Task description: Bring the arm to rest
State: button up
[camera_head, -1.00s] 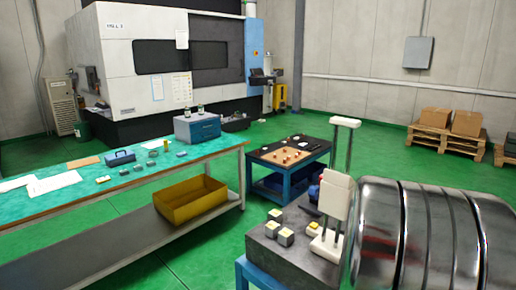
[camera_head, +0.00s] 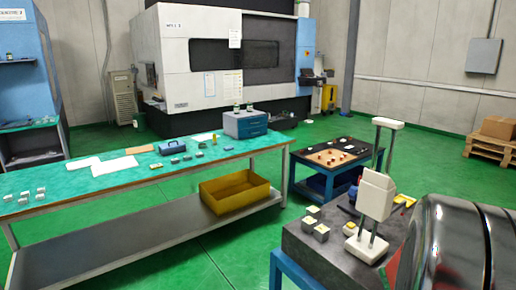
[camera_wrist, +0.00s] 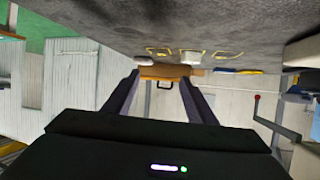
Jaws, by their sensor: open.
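In the wrist view my gripper (camera_wrist: 160,82) shows two dark fingers standing apart, with a gap between them. The fingers point towards a grey stone slab (camera_wrist: 230,22), which fills the top of that picture. An orange-brown shape (camera_wrist: 165,71) with a dark handle shows between the fingertips. I cannot tell its distance, but the jaws are not closed on it. My gripper cannot be made out in the head view.
The dark slab (camera_head: 305,243) carries small yellow-topped blocks (camera_head: 312,212) and a white upright stand (camera_head: 376,195). A shiny ribbed cylinder (camera_head: 460,245) fills the lower right. The green-topped bench (camera_head: 130,180) stands left. Green floor (camera_head: 225,255) between is clear.

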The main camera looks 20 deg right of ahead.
jog(key=w+a+r+n+t+y, duration=0.3)
jog(key=w+a+n+t+y, duration=0.15)
jog(key=w+a, duration=0.75)
jog(key=w+a+r+n+t+y, duration=0.3)
jog(key=w+a+n+t, duration=0.3)
jog(key=w+a, duration=0.65)
jog(key=s+a+n+g+y, duration=0.1)
jog(key=s+a+n+y, duration=0.3)
jog(key=a, duration=0.8)
jog(key=s+a+n+g+y, duration=0.2)
jog(key=s+a, duration=0.4)
jog(key=a, duration=0.6)
jog(key=s+a+n+g, duration=0.2)
jog(key=s, duration=0.5)
jog(key=shift+a+f, duration=0.2)
jog(key=shift+f, duration=0.05)
